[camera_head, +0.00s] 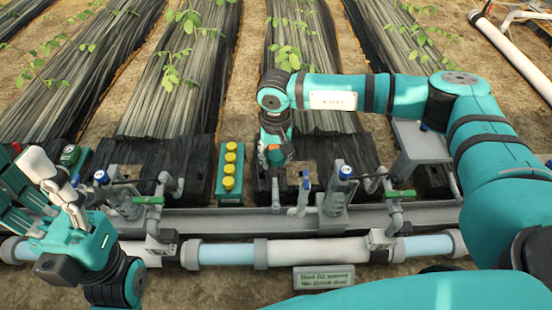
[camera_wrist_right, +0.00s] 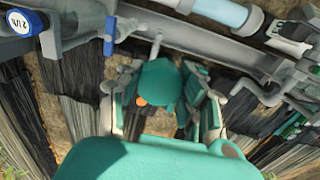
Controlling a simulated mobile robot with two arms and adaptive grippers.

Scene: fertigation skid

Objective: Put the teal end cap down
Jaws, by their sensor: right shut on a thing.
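The teal end cap (camera_wrist_right: 160,82) shows in the right wrist view as a rounded teal piece between my right gripper's fingers, with a small orange spot at its lower left. My right gripper (camera_wrist_right: 163,108) is shut on it. In the head view my right gripper (camera_head: 276,158) hangs downward near the middle, over the dark bed ends and just behind the grey rail. The cap is mostly hidden by the gripper there, and I cannot tell whether it touches anything below. My left gripper (camera_head: 42,195) is at the far left with its fingers apart and looks empty.
A green block with several yellow caps (camera_head: 230,167) stands left of the right gripper. Blue-topped valve fittings (camera_head: 345,173) rise along the grey rail (camera_head: 240,222). A white and light-blue pipe (camera_head: 300,252) runs in front, with a sign (camera_head: 323,277). A grey stand (camera_head: 422,142) is at right.

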